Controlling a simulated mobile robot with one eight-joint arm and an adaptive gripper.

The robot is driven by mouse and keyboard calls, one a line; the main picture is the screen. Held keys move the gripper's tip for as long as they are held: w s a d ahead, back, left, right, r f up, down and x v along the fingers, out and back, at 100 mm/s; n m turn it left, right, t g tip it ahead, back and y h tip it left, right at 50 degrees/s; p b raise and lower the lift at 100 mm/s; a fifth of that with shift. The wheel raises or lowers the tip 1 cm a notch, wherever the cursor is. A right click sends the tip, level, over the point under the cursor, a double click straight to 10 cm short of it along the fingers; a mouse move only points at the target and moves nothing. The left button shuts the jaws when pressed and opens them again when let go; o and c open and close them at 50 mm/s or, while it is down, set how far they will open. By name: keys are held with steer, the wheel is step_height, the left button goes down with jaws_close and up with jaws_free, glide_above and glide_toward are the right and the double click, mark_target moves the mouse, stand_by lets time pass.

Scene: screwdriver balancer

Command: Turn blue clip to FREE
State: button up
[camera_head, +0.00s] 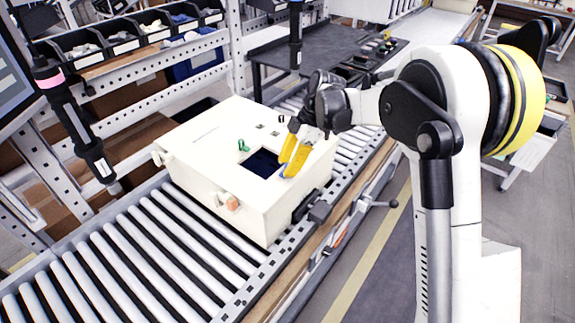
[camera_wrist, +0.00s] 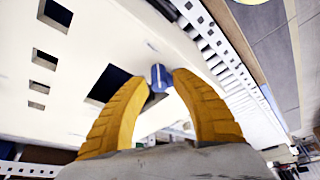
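A white box (camera_head: 205,150) lies on the roller conveyor. The blue clip (camera_wrist: 160,77) sits on its top face near a dark rectangular opening (camera_head: 262,163). The clip has a pale line on it in the wrist view. In the head view only a bit of blue (camera_head: 283,176) shows by a fingertip. My gripper (camera_wrist: 162,80) points down at the box with its two yellow fingers parted, one tip on each side of the clip. It also shows in the head view (camera_head: 283,167). Whether the tips touch the clip is unclear. I cannot read any FREE marking.
A small green part (camera_head: 243,146) stands on the box top, left of the opening. An orange-pink knob (camera_head: 232,203) is on the box's front side. A hanging screwdriver (camera_head: 85,135) is at the left. Storage bins (camera_head: 110,42) stand behind. The front rollers are clear.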

steer(key=shift+o, duration=0.3)
steer(key=v, duration=1.2)
steer(key=s+d+r+m+t+h, duration=0.1)
steer(key=s+d+r+m+t, duration=0.2)
steer(key=s+m, duration=0.4)
steer(key=s+d+r+m+t+h, duration=0.1)
steer(key=s+d+r+m+t, duration=0.1)
steer(key=s+d+m, duration=0.45)
steer(key=s+d+f+m+t+h, duration=0.1)
steer(key=s+d+f+m, duration=0.1)
steer(key=s, duration=0.5)
steer(key=s+d+f+m+t+h, duration=0.1)
steer(key=s+d+f+m+t, duration=0.1)
steer(key=s+f+m, duration=0.2)
steer(key=s+m+b, duration=0.1)
steer(key=s, duration=0.2)
steer(key=shift+s, duration=0.3)
